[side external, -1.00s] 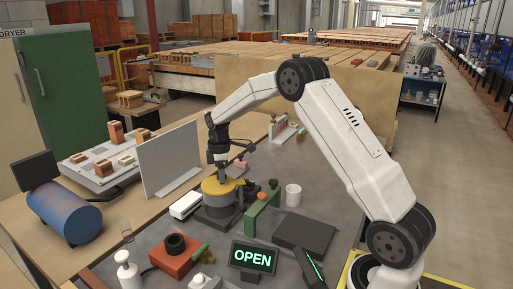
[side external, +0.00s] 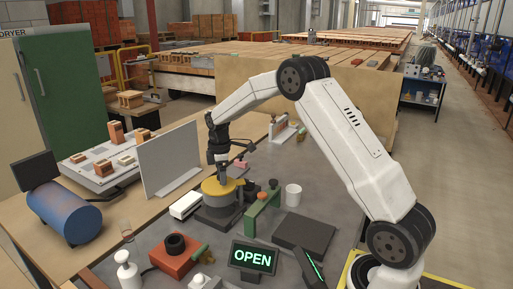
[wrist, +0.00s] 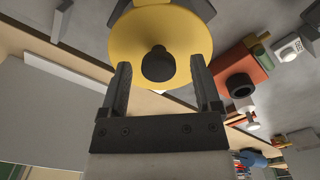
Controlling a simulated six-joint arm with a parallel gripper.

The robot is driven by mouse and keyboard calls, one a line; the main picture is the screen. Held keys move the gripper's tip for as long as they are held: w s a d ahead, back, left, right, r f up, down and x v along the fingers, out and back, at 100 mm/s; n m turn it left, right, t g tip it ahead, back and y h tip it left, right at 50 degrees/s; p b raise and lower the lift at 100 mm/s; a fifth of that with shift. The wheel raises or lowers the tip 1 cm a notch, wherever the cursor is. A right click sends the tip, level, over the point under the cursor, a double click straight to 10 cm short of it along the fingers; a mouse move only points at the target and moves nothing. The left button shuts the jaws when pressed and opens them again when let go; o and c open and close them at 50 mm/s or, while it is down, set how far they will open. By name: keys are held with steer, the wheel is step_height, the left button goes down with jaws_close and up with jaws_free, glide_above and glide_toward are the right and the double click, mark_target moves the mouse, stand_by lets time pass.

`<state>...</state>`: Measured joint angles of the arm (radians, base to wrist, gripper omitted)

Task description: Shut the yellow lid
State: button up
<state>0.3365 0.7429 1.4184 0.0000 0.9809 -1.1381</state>
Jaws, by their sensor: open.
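In the wrist view the yellow lid (wrist: 150,30) fills the top middle, with a dark round knob (wrist: 158,65) facing the camera. My gripper (side external: 221,178) is right above the lid in the side view. In the wrist view my gripper (wrist: 160,64) is open, with one finger on each side of the knob and gaps between. I cannot tell whether the fingertips touch the lid.
A lit sign (side external: 254,257) reads OPEN at the front. A green bracket (side external: 262,207) stands close to the right of the base, with a white cup (side external: 293,195) beyond. A white box (side external: 186,205) and an upright grey panel (side external: 168,160) are to the left. A red-orange box (side external: 175,257) is nearer.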

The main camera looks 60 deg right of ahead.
steer(key=shift+r, duration=3.9)
steer(key=shift+a, duration=0.1)
steer(key=shift+s+a+f, duration=0.1)
steer(key=shift+s+a, duration=0.2)
steer(key=shift+a, duration=0.2)
steer(key=s+a+f+m+t, duration=0.1)
steer(key=s+a+f+m, duration=0.2)
steer(key=s+a, duration=0.5)
steer(key=s+a+f+m+t, duration=0.1)
steer(key=s+a+f+m, duration=0.3)
steer(key=s, duration=1)
steer(key=a+m, duration=0.2)
steer(key=a, duration=0.2)
steer(key=shift+a+f+t, duration=0.15)
steer(key=shift+a+t, duration=0.1)
steer(key=shift+t, duration=0.05)
steer(key=shift+w, duration=0.1)
